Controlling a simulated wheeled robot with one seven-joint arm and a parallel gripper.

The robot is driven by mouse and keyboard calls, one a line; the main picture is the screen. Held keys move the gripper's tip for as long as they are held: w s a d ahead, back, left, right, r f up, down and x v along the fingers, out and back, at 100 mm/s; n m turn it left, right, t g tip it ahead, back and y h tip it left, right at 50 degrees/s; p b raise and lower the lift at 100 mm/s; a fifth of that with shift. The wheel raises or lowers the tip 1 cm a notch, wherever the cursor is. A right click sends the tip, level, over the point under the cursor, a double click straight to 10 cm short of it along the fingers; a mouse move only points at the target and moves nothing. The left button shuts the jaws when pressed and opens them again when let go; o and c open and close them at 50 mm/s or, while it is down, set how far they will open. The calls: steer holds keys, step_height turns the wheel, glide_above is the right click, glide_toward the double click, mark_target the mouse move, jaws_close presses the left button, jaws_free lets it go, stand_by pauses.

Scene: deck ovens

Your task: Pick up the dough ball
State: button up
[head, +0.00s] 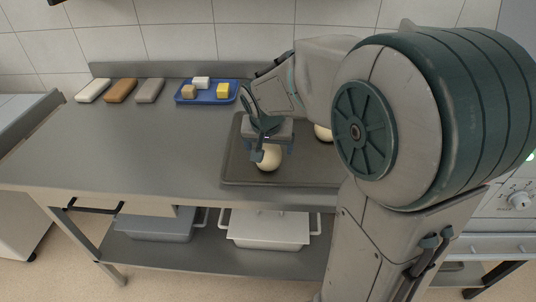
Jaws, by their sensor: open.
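A pale round dough ball (268,160) sits on a dark baking tray (236,170) on the steel table. A second pale ball (323,133) shows farther back and to the right on the tray, partly hidden by my arm. My gripper (270,151) is open and points down at the nearer dough ball. Its fingers are at the upper part of that ball, and part of the ball is hidden behind a finger. I cannot tell whether the fingers touch it.
A blue tray (206,101) with several small blocks stands at the back of the table (150,150). Three loaf-shaped pieces (121,91) lie at the back left. The table's left and middle are clear. Grey and white bins (268,231) stand on the lower shelf.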

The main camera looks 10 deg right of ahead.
mark_target(268, 148)
steer(key=x, duration=0.3)
steer(key=shift+w+a+f, duration=0.1)
steer(key=shift+a+f, duration=0.05)
steer(key=shift+f, duration=0.25)
steer(key=c, duration=1.1)
steer(key=shift+c, duration=0.2)
steer(key=shift+r, duration=0.1)
steer(key=shift+r, duration=0.45)
steer(key=r, duration=0.3)
steer(key=shift+d+r, duration=0.35)
steer(key=shift+d, duration=0.05)
steer(key=w+d+r, duration=0.2)
steer(key=d+r, duration=0.4)
steer(key=d, duration=0.4)
steer(key=shift+d+p, duration=0.3)
steer(key=shift+d, duration=0.05)
